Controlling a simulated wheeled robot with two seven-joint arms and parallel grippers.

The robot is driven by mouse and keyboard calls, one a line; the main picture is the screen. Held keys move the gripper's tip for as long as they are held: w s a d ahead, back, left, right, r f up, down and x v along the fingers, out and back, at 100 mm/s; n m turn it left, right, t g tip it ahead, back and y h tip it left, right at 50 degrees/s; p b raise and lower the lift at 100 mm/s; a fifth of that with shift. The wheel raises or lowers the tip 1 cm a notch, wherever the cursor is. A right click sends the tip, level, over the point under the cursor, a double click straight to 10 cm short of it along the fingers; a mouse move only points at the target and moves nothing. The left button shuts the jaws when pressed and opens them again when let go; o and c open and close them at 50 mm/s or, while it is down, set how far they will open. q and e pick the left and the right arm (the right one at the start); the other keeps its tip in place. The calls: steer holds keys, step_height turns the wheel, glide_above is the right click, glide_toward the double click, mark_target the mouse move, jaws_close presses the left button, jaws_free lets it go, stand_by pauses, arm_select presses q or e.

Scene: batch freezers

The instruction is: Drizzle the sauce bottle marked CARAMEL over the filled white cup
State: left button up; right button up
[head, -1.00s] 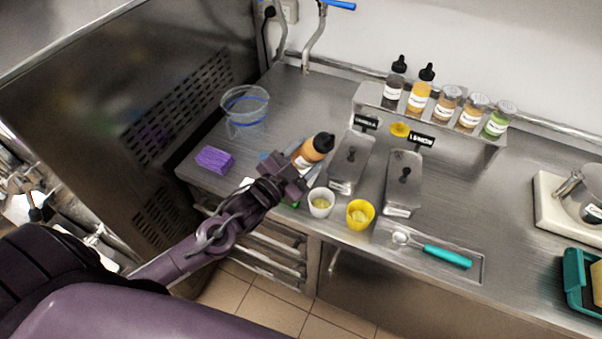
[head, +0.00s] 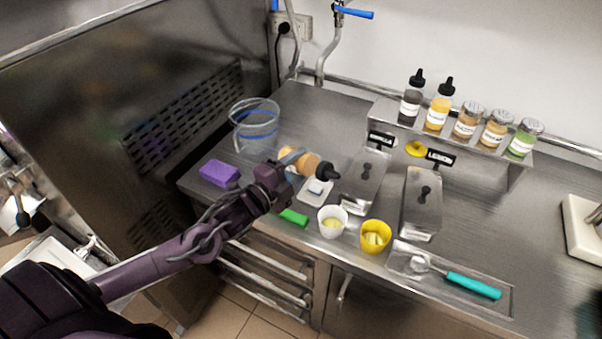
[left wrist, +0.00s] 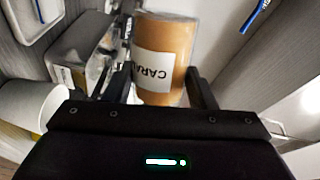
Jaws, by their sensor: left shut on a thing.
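My left gripper (head: 280,170) is shut on the caramel bottle (head: 299,160), an orange-brown bottle with a black nozzle. The bottle is tipped towards the right, nozzle pointing right and slightly down, above the counter. In the left wrist view the bottle (left wrist: 166,50) sits between the fingers, and its label shows "CARA", the rest hidden. The white cup (head: 332,222) stands upright near the counter's front edge with pale filling inside. The nozzle is above and behind the cup, apart from it. The cup also shows in the left wrist view (left wrist: 28,104) at the left. My right gripper is out of view.
A yellow cup (head: 375,237) stands right of the white cup. Two lidded metal containers (head: 365,180) stand behind. A scoop with a teal handle (head: 473,286) lies in a tray. A purple block (head: 219,173), green block (head: 294,217) and clear tub (head: 255,125) are left.

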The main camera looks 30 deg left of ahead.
arm_select(q)
step_height(320, 180, down, 3)
steer(key=m+b, duration=0.4)
steer(key=b, duration=0.1)
steer(key=shift+a+f+m, duration=0.1)
steer(key=shift+m, duration=0.3)
steer(key=r+m, duration=0.1)
steer(key=d+r+m, duration=0.1)
steer(key=m, duration=0.1)
steer(key=shift+s+r, duration=0.1)
steer(key=shift+s+d+r+m+b, duration=0.15)
steer(key=shift+d+r+m+b, duration=0.2)
steer(key=shift+r+m, duration=0.4)
steer(key=shift+d+r+m, duration=0.2)
steer(key=shift+r+m, duration=0.05)
steer(key=shift+m, duration=0.5)
